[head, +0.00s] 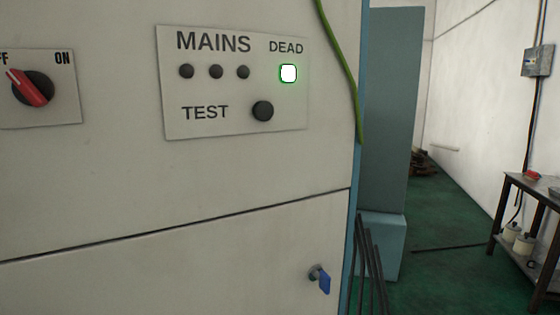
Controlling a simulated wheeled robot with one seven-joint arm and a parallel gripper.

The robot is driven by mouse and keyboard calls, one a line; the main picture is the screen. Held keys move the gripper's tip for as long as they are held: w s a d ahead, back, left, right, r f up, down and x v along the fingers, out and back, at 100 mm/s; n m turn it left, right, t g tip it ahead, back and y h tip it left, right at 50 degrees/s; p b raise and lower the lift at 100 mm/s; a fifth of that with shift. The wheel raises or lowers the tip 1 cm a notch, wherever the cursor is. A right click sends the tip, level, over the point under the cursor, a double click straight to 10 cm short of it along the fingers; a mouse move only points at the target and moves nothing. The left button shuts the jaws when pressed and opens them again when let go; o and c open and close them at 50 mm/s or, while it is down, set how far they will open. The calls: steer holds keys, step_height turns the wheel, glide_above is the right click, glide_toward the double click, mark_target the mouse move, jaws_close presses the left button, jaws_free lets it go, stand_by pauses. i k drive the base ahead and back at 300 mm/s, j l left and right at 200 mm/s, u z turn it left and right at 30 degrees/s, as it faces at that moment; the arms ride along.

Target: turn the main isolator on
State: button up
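The main isolator (33,87) is a rotary switch with a red handle on a dark round base, at the left edge of the head view. Its pale plate (65,105) reads ON at the upper right and a cut-off "FF" at the upper left. The red handle slants toward the upper left, its upper end close to the "FF" marking. To its right, the MAINS panel (215,140) has three dark lamps and a white lit lamp (288,73) with a green edge under DEAD. My gripper is not in view.
A black TEST button (262,111) sits on the MAINS panel. A green cable (341,60) runs down the cabinet's right edge. A workbench (530,190) stands far right, with green floor between.

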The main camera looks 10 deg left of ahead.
mark_target(34, 89)
steer(key=u, duration=1.25)
